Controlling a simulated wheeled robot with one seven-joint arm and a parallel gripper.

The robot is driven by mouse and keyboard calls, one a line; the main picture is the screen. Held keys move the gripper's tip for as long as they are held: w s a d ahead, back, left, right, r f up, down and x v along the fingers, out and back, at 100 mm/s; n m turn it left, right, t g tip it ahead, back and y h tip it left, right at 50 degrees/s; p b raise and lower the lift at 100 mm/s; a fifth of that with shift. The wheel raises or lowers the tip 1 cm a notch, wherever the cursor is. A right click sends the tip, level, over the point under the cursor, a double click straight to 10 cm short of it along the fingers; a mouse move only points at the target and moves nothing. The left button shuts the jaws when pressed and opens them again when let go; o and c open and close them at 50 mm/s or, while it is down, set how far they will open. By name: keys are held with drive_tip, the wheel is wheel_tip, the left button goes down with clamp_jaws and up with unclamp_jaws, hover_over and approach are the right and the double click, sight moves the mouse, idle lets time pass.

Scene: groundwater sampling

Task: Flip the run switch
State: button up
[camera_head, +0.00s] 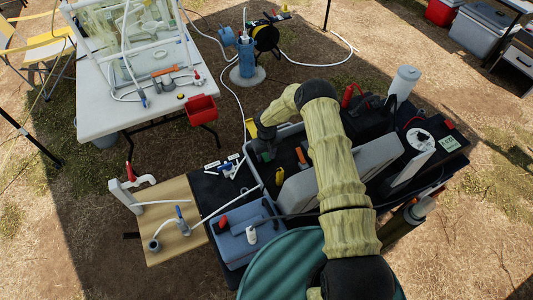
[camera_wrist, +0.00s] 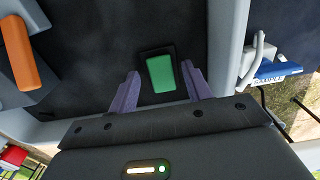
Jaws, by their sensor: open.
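The run switch (camera_wrist: 161,73) is a green rocker in a black frame on a dark panel, seen in the wrist view. My gripper (camera_wrist: 163,88) is open, with one purple-grey finger on each side of the switch's lower part. The fingers look close to the panel, but I cannot tell whether they touch it or the switch. In the head view my gripper (camera_head: 262,135) points down into the grey case (camera_head: 249,165) at the end of my arm. The switch shows there only as a small, unclear green spot.
An orange handle (camera_wrist: 19,52) stands left of the switch. The case's grey wall (camera_wrist: 228,45) rises close on the right. Outside it is a blue-and-white labelled item (camera_wrist: 276,70).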

drive_tip(key=shift+f, duration=0.1)
drive_tip(key=c, duration=1)
drive_tip(key=shift+w+f+b, duration=0.15)
drive_tip(key=shift+f+b, duration=0.1)
drive_tip(key=shift+b, duration=0.95)
drive_tip(key=shift+r+g+h+b, duration=0.25)
drive_tip(key=shift+g+b, duration=0.35)
drive_tip(key=shift+b, duration=0.3)
drive_tip(key=shift+r, duration=0.1)
drive_tip(key=o, duration=1)
drive_tip(key=shift+a, duration=0.1)
